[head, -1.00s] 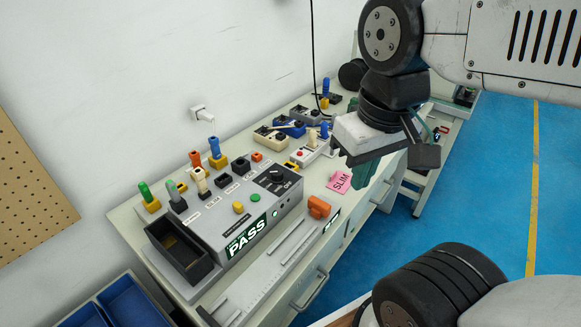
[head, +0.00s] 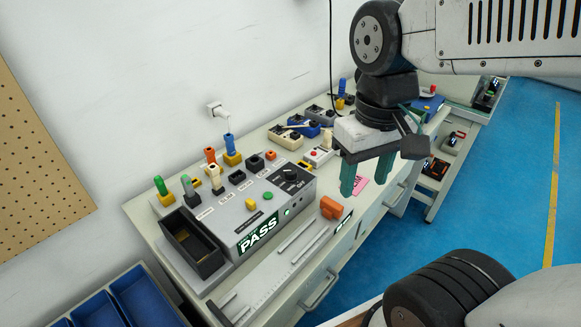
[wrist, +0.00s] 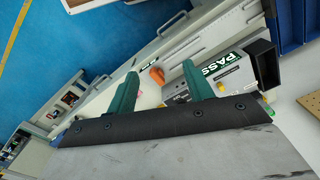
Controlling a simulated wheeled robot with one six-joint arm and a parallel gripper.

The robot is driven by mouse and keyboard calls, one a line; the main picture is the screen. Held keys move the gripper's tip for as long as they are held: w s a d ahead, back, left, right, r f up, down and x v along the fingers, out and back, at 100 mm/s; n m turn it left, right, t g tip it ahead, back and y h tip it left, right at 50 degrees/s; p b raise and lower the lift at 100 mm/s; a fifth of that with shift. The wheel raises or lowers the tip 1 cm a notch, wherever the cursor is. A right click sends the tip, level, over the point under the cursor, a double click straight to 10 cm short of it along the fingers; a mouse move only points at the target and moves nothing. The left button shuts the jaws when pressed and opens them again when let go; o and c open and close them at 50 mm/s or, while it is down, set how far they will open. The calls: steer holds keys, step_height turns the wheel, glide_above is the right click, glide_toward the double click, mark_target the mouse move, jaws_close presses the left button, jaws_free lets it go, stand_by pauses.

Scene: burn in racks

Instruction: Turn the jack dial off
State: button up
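The jack dial (head: 290,174) is a black round knob on a black plate at the right rear of the grey test box (head: 228,213), with markings too small to read now. The box shows a lit green PASS panel (head: 258,235). My gripper (head: 366,178) hangs above the right part of the bench, to the right of the dial and apart from it. Its two green fingers are spread with nothing between them. In the wrist view the open fingers (wrist: 160,95) point toward the bench and the box; the dial cannot be made out there.
A pink note (head: 360,184) lies below my gripper. Several coloured plugs stand behind the box, with a black bin (head: 190,244) at its left. Blue crates (head: 140,297) stand at lower left. Blue floor is free at right.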

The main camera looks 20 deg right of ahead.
steer(key=w+a+f+m+g, duration=0.1)
steer(key=w+f+m, duration=0.3)
steer(key=w, duration=0.5)
steer(key=w+a+f+m, duration=0.1)
steer(key=w+f+m, duration=0.2)
steer(key=w, duration=0.6)
steer(key=m, duration=0.5)
glide_above(291, 170)
steer(key=shift+s+f+t, duration=0.2)
steer(key=shift+f+t, duration=0.1)
steer(key=shift+t, duration=0.1)
steer(key=shift+w+m, duration=0.1)
steer(key=shift+m, duration=0.5)
steer(key=shift+f, duration=0.35)
step_height(291, 170, down, 7)
steer(key=shift+c, duration=0.3)
steer(key=c, duration=0.9)
